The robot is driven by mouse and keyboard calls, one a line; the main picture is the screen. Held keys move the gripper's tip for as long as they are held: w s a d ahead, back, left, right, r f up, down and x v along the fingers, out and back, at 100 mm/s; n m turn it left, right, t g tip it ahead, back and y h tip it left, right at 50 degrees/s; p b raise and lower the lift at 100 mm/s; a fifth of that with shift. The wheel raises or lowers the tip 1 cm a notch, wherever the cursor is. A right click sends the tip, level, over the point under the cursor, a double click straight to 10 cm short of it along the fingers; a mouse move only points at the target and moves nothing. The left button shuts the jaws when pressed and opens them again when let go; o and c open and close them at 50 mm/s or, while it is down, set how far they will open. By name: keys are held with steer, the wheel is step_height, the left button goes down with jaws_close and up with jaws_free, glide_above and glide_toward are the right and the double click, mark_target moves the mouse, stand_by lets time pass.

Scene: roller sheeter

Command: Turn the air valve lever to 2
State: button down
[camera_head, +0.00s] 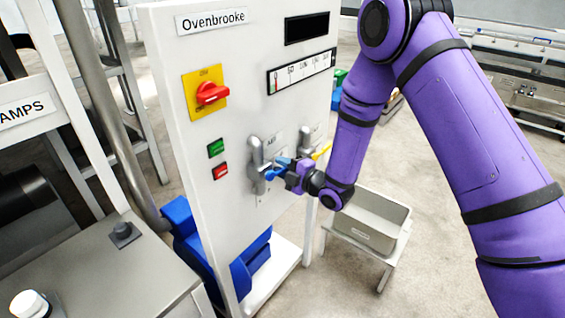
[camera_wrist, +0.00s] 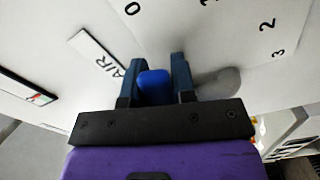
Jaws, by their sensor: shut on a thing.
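The blue air valve lever (camera_wrist: 153,88) is between the two dark fingers of my gripper (camera_wrist: 157,70) in the wrist view. My gripper is shut on it. In the head view my gripper (camera_head: 284,168) is at the grey valve body (camera_head: 256,165) on the white panel and hides most of the lever. In the wrist view the AIR label (camera_wrist: 112,63) is left of the fingers. The printed 0 (camera_wrist: 131,8) is at upper left, and the 2 (camera_wrist: 267,25) and 3 (camera_wrist: 278,54) are at right. I cannot tell which number the lever points to.
A second valve with a yellow lever (camera_head: 322,151) is just right of my gripper. A red rotary switch (camera_head: 211,93), a green button (camera_head: 216,148) and a red button (camera_head: 220,170) are on the panel. A grey bin (camera_head: 367,236) stands below at right.

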steer(key=shift+s+a+f+m, duration=0.4)
steer(key=shift+f+m, duration=0.35)
steer(key=shift+m, duration=0.65)
steer(key=shift+s+a+f+m, duration=0.25)
steer(key=shift+s+f+m, duration=0.4)
steer(key=shift+m, duration=0.75)
steer(key=shift+s+a+f+m, duration=0.35)
steer(key=shift+f+m, duration=0.5)
steer(key=shift+m, duration=0.55)
steer(key=c, duration=0.9)
jaws_free()
steer(key=shift+c, duration=0.2)
steer(key=v, duration=1)
steer(key=shift+s+d, duration=0.25)
steer(key=shift+d, duration=0.05)
